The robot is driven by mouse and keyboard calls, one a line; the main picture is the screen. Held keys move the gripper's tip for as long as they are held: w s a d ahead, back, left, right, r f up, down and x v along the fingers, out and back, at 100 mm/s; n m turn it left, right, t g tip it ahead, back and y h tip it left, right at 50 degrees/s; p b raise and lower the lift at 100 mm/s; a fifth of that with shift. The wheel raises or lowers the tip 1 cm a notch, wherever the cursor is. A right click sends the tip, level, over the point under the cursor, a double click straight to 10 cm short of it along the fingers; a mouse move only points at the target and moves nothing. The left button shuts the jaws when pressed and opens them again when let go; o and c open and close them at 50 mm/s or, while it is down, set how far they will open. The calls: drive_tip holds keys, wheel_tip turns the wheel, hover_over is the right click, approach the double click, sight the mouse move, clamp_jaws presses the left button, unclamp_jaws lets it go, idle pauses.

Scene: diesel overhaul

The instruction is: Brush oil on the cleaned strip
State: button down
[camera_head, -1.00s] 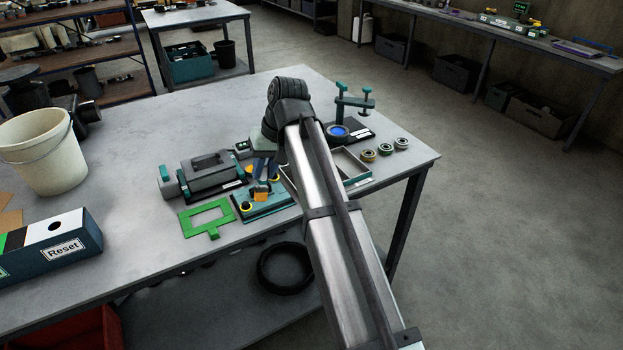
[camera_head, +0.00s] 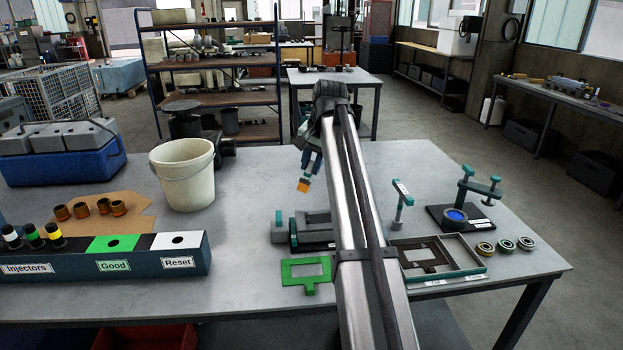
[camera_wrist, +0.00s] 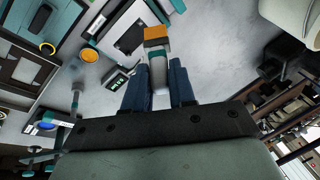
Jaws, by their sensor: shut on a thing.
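My gripper (camera_head: 310,160) is raised above the table, left of my arm. Its blue fingers (camera_wrist: 160,72) are shut on a small brush-like tool with a light grey handle and an orange block end (camera_wrist: 156,36). The orange end (camera_head: 303,186) hangs down in the head view and touches nothing there. A grey fixture with teal ends (camera_head: 300,230) lies on the table below; its dark top (camera_wrist: 130,35) shows beyond the tool in the wrist view. I cannot tell which surface is the cleaned strip; my arm hides part of this area.
A green frame (camera_head: 306,287) lies in front of the fixture. A shallow tray (camera_head: 470,270), teal clamp stand (camera_head: 480,190) and several rings (camera_head: 505,245) are at right. A white bucket (camera_head: 185,175) and labelled box (camera_head: 130,266) are at left. A small display (camera_wrist: 117,83) shows beside the fingers.

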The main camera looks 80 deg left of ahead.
sight(308, 176)
drive_tip(key=shift+d+f+m+t, duration=0.1)
drive_tip(key=shift+m+t, duration=0.05)
drive_tip(key=shift+m, duration=0.45)
drive_tip(key=shift+d+f+m+t, duration=0.1)
drive_tip(key=shift+m+t, duration=0.05)
drive_tip(key=shift+m, duration=0.45)
drive_tip(key=shift+f, duration=2.35)
drive_tip(key=f, duration=0.2)
drive_tip(key=w+f, duration=0.1)
drive_tip(key=f, duration=0.4)
drive_tip(key=shift+w, duration=4.45)
drive_tip(key=shift+s, duration=5.05)
wheel_tip(308, 176, up, 8)
drive_tip(key=shift+w, duration=0.15)
